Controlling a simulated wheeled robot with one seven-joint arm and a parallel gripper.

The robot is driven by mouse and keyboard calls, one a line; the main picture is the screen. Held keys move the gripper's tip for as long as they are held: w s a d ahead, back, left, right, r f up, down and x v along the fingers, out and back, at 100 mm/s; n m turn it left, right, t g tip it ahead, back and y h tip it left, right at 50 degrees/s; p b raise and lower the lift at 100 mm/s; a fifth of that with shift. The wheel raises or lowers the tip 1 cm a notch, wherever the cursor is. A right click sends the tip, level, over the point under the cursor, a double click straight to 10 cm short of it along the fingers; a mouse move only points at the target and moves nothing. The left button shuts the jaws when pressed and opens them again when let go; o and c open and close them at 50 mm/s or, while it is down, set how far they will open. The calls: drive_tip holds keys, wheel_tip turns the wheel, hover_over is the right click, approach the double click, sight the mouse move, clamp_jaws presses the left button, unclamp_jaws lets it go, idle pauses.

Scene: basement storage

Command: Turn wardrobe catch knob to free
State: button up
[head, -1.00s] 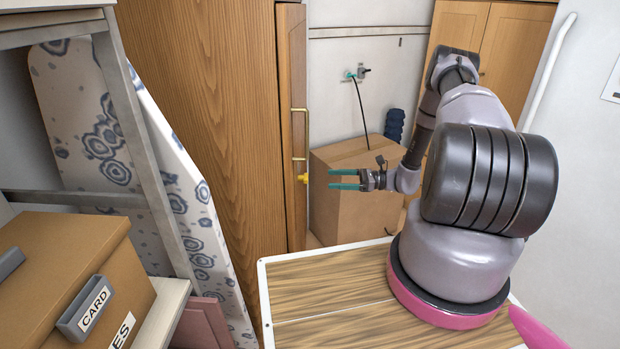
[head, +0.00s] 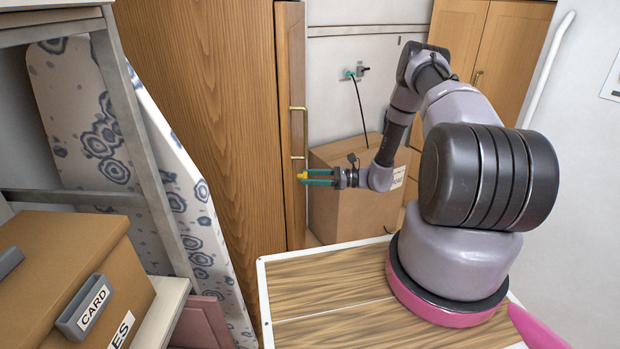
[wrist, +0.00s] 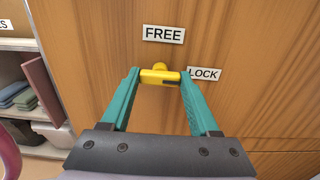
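The yellow catch knob (wrist: 160,75) is on the wooden wardrobe front. Its bar lies roughly level, with a dark mark on the right end, towards the LOCK label (wrist: 204,74). The FREE label (wrist: 164,34) is above it. In the head view the knob (head: 302,176) shows below the brass handle. My gripper (wrist: 160,73) has its teal fingers apart, one tip at each end of the bar. The tips are very close to the bar; I cannot tell if they touch it. In the head view my gripper (head: 306,177) is at the wardrobe's front.
The wardrobe (head: 205,110) has a long brass handle (head: 304,130) above the knob. A cardboard box (head: 350,208) stands behind my gripper. A patterned ironing board (head: 95,140) and a shelf frame with a CARD box (head: 60,275) stand at left.

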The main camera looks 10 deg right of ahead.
drive_tip(key=c, duration=0.5)
drive_tip(key=shift+n, duration=8.9)
drive_tip(key=o, duration=1.4)
drive_tip(key=shift+c, duration=0.2)
